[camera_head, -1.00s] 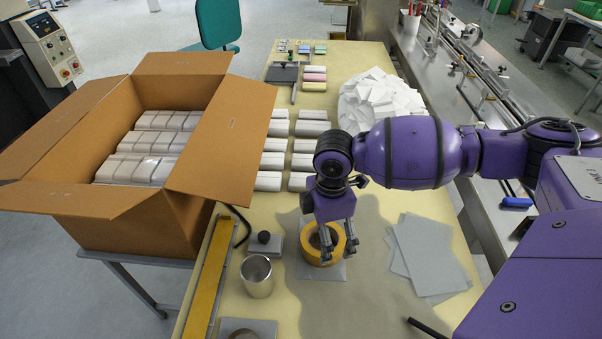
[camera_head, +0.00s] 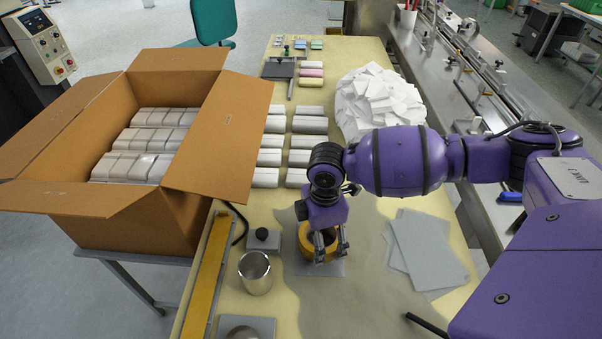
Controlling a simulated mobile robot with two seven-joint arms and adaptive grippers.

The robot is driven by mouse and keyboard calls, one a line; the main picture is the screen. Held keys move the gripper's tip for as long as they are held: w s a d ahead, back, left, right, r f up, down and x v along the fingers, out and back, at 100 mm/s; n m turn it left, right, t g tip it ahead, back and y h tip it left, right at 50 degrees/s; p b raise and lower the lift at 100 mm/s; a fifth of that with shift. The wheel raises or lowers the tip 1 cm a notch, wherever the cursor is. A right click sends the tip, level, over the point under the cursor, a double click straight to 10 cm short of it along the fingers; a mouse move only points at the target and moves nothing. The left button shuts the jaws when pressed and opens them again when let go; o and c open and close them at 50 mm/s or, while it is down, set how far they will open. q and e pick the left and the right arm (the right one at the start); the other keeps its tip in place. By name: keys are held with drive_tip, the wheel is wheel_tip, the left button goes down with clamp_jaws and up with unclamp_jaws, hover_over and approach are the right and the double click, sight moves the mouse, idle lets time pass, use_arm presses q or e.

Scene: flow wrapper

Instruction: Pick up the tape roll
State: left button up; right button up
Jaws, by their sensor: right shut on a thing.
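The tape roll (camera_head: 304,241) is a yellow-orange ring near the middle of the table, over a small light grey square sheet (camera_head: 333,270). My right gripper (camera_head: 332,256) points down at it, with its fingers at the roll's near and right side. It is shut on the roll. The fingers and wrist hide much of the roll. I cannot tell whether the roll touches the sheet or is slightly raised. My left gripper is not in view.
A metal cup (camera_head: 255,273) and a dark-knobbed block (camera_head: 263,239) stand left of the roll. Grey sheets (camera_head: 432,252) lie to the right. An open carton (camera_head: 125,215) is at left. White packs (camera_head: 270,158) and a white heap (camera_head: 380,98) lie behind.

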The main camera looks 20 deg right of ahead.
drive_tip(key=shift+r, duration=0.15)
drive_tip(key=shift+r, duration=0.3)
wheel_tip(320, 180, up, 2)
drive_tip(key=shift+r, duration=0.1)
drive_tip(key=s+a+r, duration=0.1)
drive_tip(key=r, duration=0.1)
drive_tip(key=s+a+r, duration=0.1)
drive_tip(key=s+r, duration=0.1)
drive_tip(key=s+r+p, duration=0.1)
drive_tip(key=r, duration=0.1)
drive_tip(key=shift+s+a+r, duration=0.3)
drive_tip(key=shift+a, duration=0.1)
drive_tip(key=s+a+r, duration=0.3)
drive_tip(key=s+a, duration=0.1)
drive_tip(key=s, duration=0.3)
drive_tip(key=shift+s+a+r+p, duration=0.15)
drive_tip(key=shift+a+r+p, duration=0.05)
drive_tip(key=shift+a+p, duration=0.1)
